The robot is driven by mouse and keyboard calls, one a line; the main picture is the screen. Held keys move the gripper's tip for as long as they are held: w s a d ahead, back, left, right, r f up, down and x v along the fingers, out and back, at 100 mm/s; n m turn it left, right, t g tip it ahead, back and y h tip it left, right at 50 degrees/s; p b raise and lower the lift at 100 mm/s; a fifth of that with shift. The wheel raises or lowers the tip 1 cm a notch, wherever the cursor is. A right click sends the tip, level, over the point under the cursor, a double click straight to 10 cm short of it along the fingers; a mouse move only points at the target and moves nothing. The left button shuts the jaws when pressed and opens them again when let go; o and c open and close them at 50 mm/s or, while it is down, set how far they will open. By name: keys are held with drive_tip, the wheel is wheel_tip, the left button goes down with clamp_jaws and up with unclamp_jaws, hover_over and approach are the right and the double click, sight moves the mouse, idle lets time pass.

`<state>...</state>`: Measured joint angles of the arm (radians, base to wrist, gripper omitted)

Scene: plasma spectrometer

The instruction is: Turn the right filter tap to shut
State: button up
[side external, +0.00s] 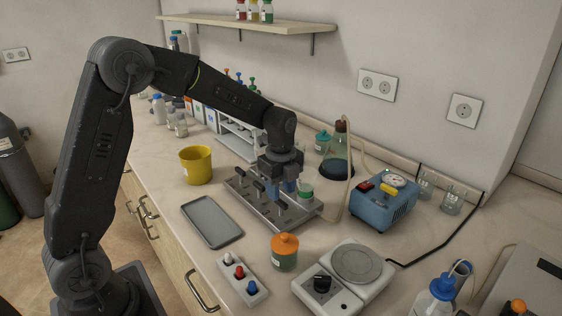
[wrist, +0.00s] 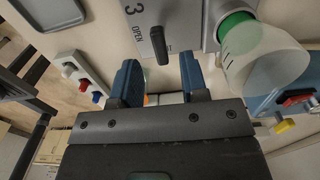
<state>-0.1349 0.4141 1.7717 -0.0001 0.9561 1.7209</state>
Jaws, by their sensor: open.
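The grey filter manifold (side external: 305,217) stands on the bench with a row of black-handled taps. The right filter tap (wrist: 159,45) is a black lever beside a plate marked 3, with OPEN to its left and a partly hidden word ending in T to its right. The lever runs roughly up and down in the wrist view. My gripper (side external: 280,188) is over the right end of the manifold. In the wrist view my gripper (wrist: 162,78) has its blue fingers apart, with the lever just ahead of the gap. I cannot tell whether they touch it.
A clear cup with a green base (wrist: 238,25) is close right of the tap. A blue pump (side external: 383,205) stands to the right with a hose. A grey tray (side external: 212,222), yellow beaker (side external: 196,166) and orange-capped jar (side external: 285,255) stand nearby.

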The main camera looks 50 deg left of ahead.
wheel_tip(320, 180, up, 11)
drive_tip(key=shift+f, duration=0.15)
idle(0.4)
wheel_tip(320, 180, up, 8)
hover_over(281, 201)
idle(0.8)
idle(0.3)
drive_tip(key=s+d+f+n+t, duration=0.2)
drive_tip(key=s+d+f+n, duration=0.1)
drive_tip(key=s+n, duration=0.6)
drive_tip(key=s+d+f+n+t, duration=0.3)
drive_tip(key=s+n, duration=0.6)
drive_tip(key=s, duration=0.5)
drive_tip(key=shift+f+t, duration=0.15)
drive_tip(key=shift+t, duration=0.15)
